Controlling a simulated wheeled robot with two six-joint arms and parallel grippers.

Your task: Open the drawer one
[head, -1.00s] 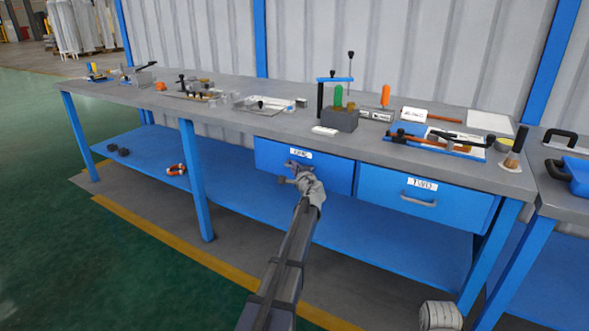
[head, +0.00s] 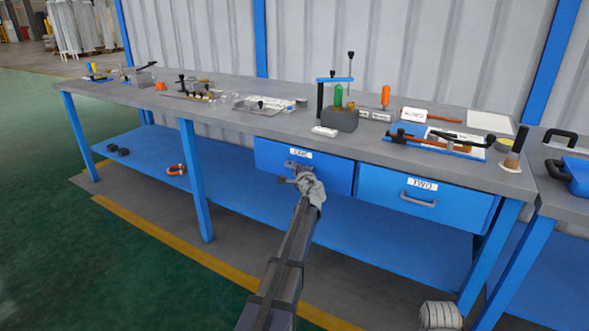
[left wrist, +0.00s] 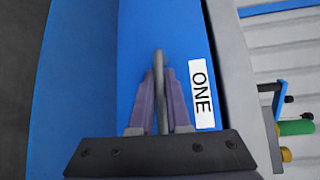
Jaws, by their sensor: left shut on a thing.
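Drawer one (head: 332,174) is the left of two blue drawer fronts under the workbench top. Its label ONE (head: 301,154) is partly readable in the head view and clear in the left wrist view (left wrist: 202,93). My left gripper (head: 291,172) is at the front of this drawer, just below the label. In the left wrist view its purple fingers (left wrist: 160,100) are shut on the grey handle (left wrist: 159,62), one on each side. The drawer front looks about level with the bench edge; I cannot tell any small gap.
Drawer two (head: 453,205) is to the right, shut, with a grey handle (head: 418,199). The bench top (head: 225,118) holds tools, a grey block (head: 338,120) and trays. A blue lower shelf (head: 235,187) runs beneath. Green floor (head: 70,240) is open at the left.

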